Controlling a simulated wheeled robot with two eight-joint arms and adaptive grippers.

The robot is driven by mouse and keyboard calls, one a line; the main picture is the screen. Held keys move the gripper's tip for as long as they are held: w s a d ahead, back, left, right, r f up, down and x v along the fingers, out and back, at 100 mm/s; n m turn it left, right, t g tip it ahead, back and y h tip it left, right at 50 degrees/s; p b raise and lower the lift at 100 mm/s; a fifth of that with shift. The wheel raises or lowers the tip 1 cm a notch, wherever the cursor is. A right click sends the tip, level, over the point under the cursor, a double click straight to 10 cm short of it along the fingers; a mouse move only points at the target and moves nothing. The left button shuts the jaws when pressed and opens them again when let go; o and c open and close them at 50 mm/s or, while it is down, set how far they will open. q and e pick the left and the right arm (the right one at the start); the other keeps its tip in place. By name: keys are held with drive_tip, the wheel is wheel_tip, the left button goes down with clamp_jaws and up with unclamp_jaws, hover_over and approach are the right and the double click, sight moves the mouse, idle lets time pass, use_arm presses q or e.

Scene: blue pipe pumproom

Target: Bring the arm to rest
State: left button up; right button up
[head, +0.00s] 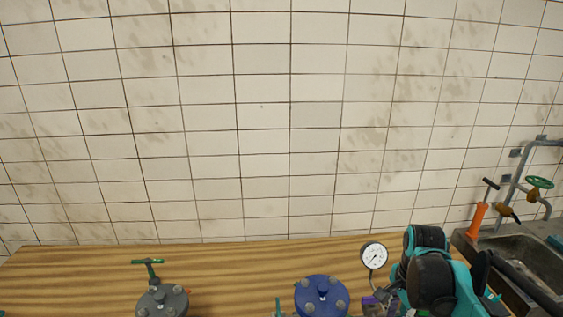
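Part of my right arm (432,280), teal with black joints, shows at the bottom right in the head view, in front of the wooden bench. I cannot make out its gripper or fingers. My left gripper is not in view.
A wooden bench (235,268) runs along a tiled wall. On it are a grey flanged valve (163,303) with a green handle, a blue flanged fitting (321,295) and a pressure gauge (374,256). A metal sink (525,255) and orange-handled tool (478,219) are right.

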drive_tip(key=s+a+f+n+t+b, duration=0.6)
drive_tip(key=s+a+f+n, duration=0.3)
drive_tip(key=n, duration=0.7)
drive_tip(key=shift+s+a+f+b, duration=0.3)
drive_tip(key=shift+s+f+b, duration=0.05)
drive_tip(key=shift+s+f, duration=0.05)
